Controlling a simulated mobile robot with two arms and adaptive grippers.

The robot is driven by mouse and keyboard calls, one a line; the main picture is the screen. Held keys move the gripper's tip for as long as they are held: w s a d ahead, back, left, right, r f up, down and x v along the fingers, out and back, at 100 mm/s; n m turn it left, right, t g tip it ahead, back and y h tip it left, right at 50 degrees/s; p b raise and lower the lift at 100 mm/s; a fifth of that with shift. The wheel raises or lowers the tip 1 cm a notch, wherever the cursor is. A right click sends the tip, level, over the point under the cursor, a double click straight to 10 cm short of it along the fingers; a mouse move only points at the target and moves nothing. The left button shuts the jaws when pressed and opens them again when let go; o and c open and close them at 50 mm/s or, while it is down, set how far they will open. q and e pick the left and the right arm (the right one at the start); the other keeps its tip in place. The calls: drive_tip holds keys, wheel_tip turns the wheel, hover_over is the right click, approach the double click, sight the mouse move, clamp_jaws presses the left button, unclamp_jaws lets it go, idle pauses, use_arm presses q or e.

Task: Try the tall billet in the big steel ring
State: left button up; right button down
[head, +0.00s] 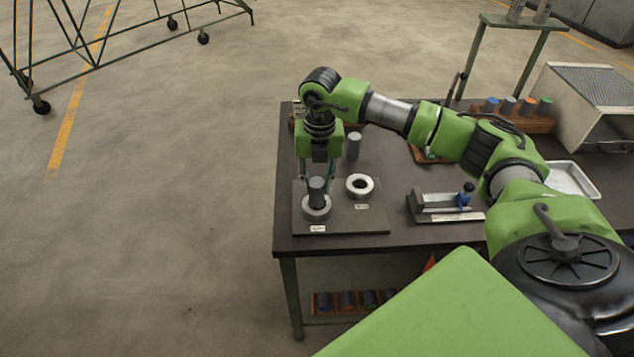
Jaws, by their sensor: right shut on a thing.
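My right gripper (317,178) points straight down and is shut on a dark grey cylindrical billet (317,190). The billet is upright, with its lower end at the opening of a grey steel ring (316,213) on a dark plate (345,222). I cannot tell how deep it sits in the ring. A second, paler ring (360,195) with a dark hole lies to the right on the same plate. Another grey billet (353,146) stands upright behind the plate. My left gripper is out of view.
The dark table (400,170) also bears a measuring fixture with a blue part (462,198), a pale tray (573,180), a rack of several coloured-top billets (510,118) and a metal box (590,105). A lower shelf holds several more billets (347,300). Floor left of the table is clear.

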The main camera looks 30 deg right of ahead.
drive_tip(key=shift+s+a+f, duration=0.1)
drive_tip(key=shift+s+a, duration=0.05)
drive_tip(key=shift+s, duration=0.05)
idle(0.3)
drive_tip(key=shift+w+r+p, duration=0.15)
drive_tip(key=shift+r+p, duration=0.35)
drive_tip(key=shift+r, duration=0.05)
drive_tip(key=shift+r+p, duration=0.85)
drive_tip(key=shift+r, duration=0.75)
drive_tip(key=shift+w, duration=0.1)
